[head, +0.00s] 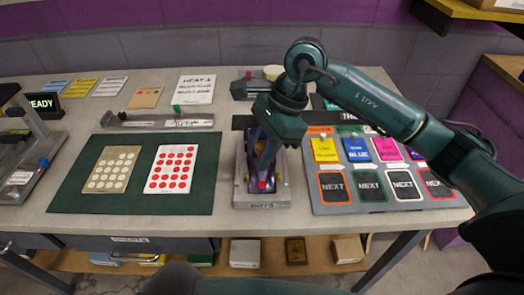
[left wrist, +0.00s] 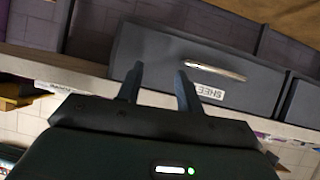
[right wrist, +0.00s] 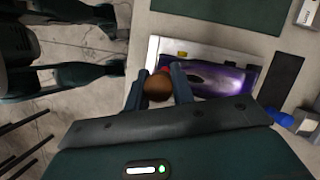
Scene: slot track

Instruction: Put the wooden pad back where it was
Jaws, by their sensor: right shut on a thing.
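My right gripper (head: 264,168) points down over a grey stand (head: 240,195) on the table. In the right wrist view, its fingers (right wrist: 158,85) are closed around a rounded brown wooden piece (right wrist: 157,88), which looks like the wooden pad. The piece is just above or at the end of a long purple body (right wrist: 220,78) lying in the stand; I cannot tell whether they touch. In the head view, the gripper mostly hides the pad (head: 259,147). My left gripper (left wrist: 160,88) is open and empty, facing a dark drawer front (left wrist: 170,62) with a metal handle.
Left of the stand lies a dark green mat (head: 130,205) with two dotted cards. To the right is a grey board (head: 340,200) with coloured cards and NEXT tiles. A small dark machine (head: 240,90) stands behind. Boxes lie on the shelf below.

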